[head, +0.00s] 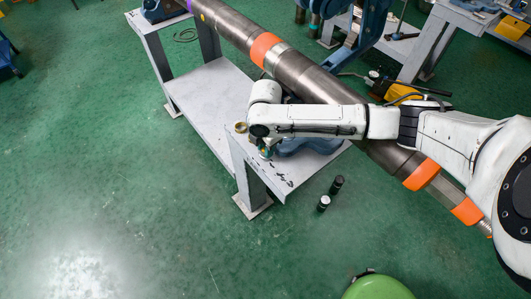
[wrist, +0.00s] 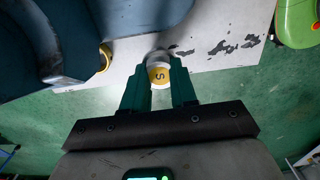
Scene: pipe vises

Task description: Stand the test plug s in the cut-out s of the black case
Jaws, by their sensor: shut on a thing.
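The test plug s (wrist: 159,75) has a yellow top marked "S" and a grey body. In the wrist view it sits between the green fingers of my gripper (wrist: 160,90), which is shut on it. In the head view my gripper (head: 265,152) is at the corner of the pale metal table, below the large pipe. The plug cannot be made out clearly there. The black case and its cut-out s cannot be made out in either view.
The pale table (head: 205,90) carries a blue vise (head: 310,146) under the long pipe (head: 305,75). A yellow-ringed piece (head: 240,127) is near my gripper; a similar one (wrist: 105,57) shows in the wrist view. The left floor is clear.

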